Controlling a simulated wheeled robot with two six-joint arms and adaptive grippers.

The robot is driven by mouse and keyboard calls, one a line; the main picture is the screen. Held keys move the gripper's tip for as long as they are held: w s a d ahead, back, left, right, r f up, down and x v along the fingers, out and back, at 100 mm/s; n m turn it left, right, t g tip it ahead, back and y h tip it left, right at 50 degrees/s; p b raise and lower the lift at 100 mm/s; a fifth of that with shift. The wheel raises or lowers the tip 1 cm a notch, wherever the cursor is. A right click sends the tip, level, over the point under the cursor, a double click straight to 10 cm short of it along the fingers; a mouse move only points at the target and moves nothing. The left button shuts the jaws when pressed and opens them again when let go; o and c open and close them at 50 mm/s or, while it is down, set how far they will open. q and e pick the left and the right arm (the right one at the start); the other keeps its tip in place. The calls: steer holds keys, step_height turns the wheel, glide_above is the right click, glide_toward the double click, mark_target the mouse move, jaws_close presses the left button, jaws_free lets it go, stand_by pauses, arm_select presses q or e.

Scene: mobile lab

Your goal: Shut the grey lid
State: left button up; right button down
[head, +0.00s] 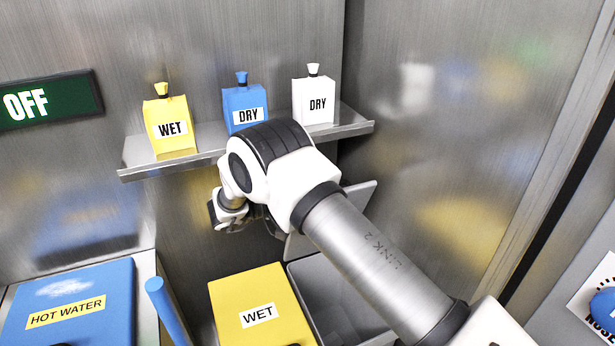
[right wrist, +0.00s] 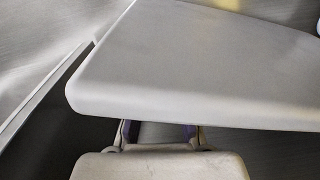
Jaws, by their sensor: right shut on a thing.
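The grey lid (head: 358,206) stands raised and tilted at the back of the open grey bin (head: 334,282) in the head view, partly hidden behind my right arm. In the right wrist view the lid (right wrist: 200,65) fills the upper middle as a pale slab. My right gripper (right wrist: 160,132) meets the lid's near edge, and its fingertips are hidden by the lid. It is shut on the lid. In the head view my right arm hides most of the gripper. My left gripper is not in view.
A yellow lid marked WET (head: 247,291) lies left of the bin. A blue HOT WATER lid (head: 85,285) and a blue handle (head: 165,307) are further left. The metal shelf (head: 215,145) above holds yellow, blue and white bottles. A metal wall (head: 450,130) stands at right.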

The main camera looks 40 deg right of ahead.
steer(key=s+a+f+m, duration=0.1)
steer(key=s+f+m, duration=0.1)
steer(key=s, duration=0.3)
steer(key=s+a+f+m, duration=0.1)
steer(key=s+f+m, duration=0.1)
steer(key=s, duration=0.4)
steer(key=shift+a+f+m, duration=0.35)
steer(key=shift+f+m, duration=0.05)
steer(key=shift+m, duration=0.2)
steer(key=c, duration=1.2)
jaws_free()
steer(key=shift+s, duration=0.1)
steer(key=v, duration=0.7)
steer(key=shift+a, duration=0.25)
